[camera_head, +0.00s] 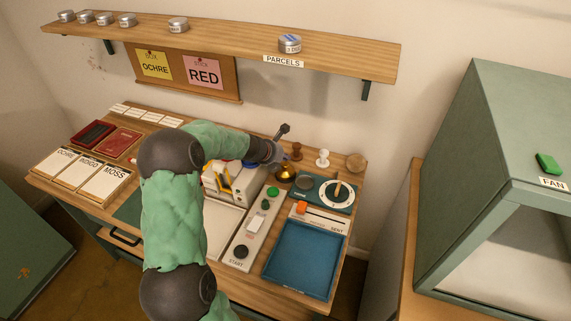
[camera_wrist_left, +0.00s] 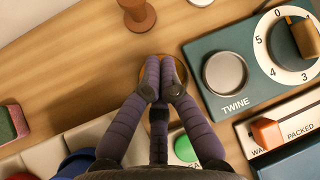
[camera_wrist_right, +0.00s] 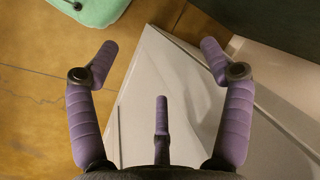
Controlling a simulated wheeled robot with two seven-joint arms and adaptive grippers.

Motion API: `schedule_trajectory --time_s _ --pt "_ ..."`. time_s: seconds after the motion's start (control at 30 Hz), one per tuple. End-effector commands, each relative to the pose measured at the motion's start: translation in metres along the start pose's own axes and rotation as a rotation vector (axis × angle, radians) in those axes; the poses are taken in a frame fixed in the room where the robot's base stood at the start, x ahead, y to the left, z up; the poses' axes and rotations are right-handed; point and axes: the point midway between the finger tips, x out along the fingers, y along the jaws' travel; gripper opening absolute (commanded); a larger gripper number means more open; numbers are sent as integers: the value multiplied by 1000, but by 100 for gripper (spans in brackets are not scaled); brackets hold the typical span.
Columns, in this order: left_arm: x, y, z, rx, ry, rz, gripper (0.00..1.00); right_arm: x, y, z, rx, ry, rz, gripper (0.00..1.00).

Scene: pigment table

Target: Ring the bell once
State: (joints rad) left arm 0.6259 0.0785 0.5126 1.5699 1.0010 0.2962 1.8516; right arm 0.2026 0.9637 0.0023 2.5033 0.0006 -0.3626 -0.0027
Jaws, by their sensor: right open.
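The brass bell (camera_head: 287,172) stands on the table near its back right, beside the twine plate. In the left wrist view only bits of its golden rim (camera_wrist_left: 183,72) show around my fingers. My left gripper (camera_head: 275,153) reaches over the table from the left, at the bell. In the left wrist view its fingertips (camera_wrist_left: 157,70) are shut together and empty, in front of the bell; I cannot tell whether they touch it. My right gripper (camera_wrist_right: 157,58) is open and empty, away from the table over the floor and a pale panel.
Right of the bell is the green twine plate (camera_wrist_left: 210,95) with a grey round cup (camera_wrist_left: 225,72) and numbered dial (camera_head: 338,194). Behind stand a brown peg (camera_head: 296,151) and a white peg (camera_head: 322,158). A blue tray (camera_head: 300,262) and a button panel (camera_head: 238,252) lie in front.

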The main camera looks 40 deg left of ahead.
Motion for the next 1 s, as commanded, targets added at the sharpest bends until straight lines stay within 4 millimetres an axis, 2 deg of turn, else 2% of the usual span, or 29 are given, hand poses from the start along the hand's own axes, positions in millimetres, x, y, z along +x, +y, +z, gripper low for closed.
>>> schedule_trajectory --time_s 1.0 --pt "6 2 -6 -1 0 0 0 5 2 0 0 0 0 80"
